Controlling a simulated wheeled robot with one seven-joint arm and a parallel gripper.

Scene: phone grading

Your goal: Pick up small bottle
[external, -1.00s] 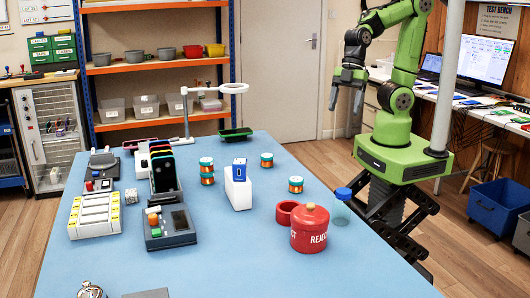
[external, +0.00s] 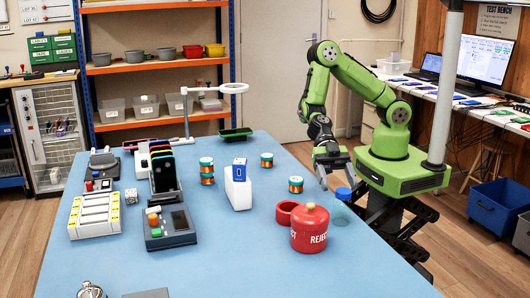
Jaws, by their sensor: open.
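The small bottle (external: 341,212) is pale and see-through with a blue cap, and stands upright near the right edge of the blue table. My gripper (external: 337,182) is open and close to the bottle's cap, with its fingers pointing down. The fingers look apart from the bottle, but I cannot tell the exact gap in depth. Nothing shows between the fingers.
A red reject jar (external: 310,234) with a lid stands just left of the bottle, beside a small red cup (external: 286,213). Copper spools (external: 296,185) and a white stand (external: 238,190) lie farther left. The blue table (external: 240,265) is clear at front centre.

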